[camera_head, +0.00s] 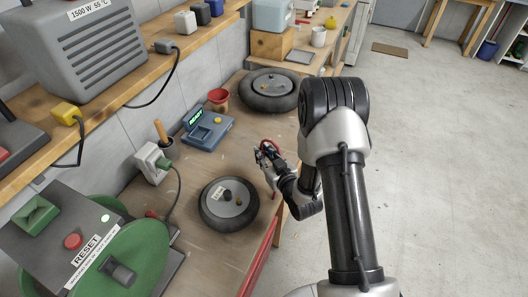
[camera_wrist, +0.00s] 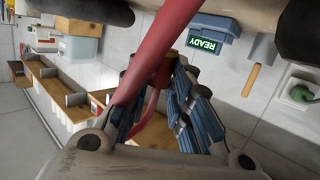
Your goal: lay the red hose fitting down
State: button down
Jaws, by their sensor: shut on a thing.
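My gripper (camera_head: 267,158) is held over the front edge of the workbench (camera_head: 185,205), between two round black-rimmed discs. In the wrist view its two blue-padded fingers (camera_wrist: 166,85) are shut on the red hose fitting (camera_wrist: 163,68). A thick red length (camera_wrist: 172,28) runs from the fingers toward the top of that view, and a thinner red loop (camera_wrist: 153,122) hangs behind the fingers. The fitting's lower end is hidden by the fingers.
The near disc (camera_head: 228,204) and far disc (camera_head: 270,89) lie on the bench. A green reel (camera_head: 120,262) is at left. Bare bench lies between the discs.

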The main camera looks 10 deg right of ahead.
jog(key=shift+f+b, duration=1.75)
jog(key=shift+f, duration=1.65)
jog(key=shift+f+b, duration=0.65)
jog(key=c, duration=1.4)
grip_release()
jog(key=v, duration=1.2)
jog(key=shift+r, duration=0.15)
jog(key=shift+w+r, duration=0.1)
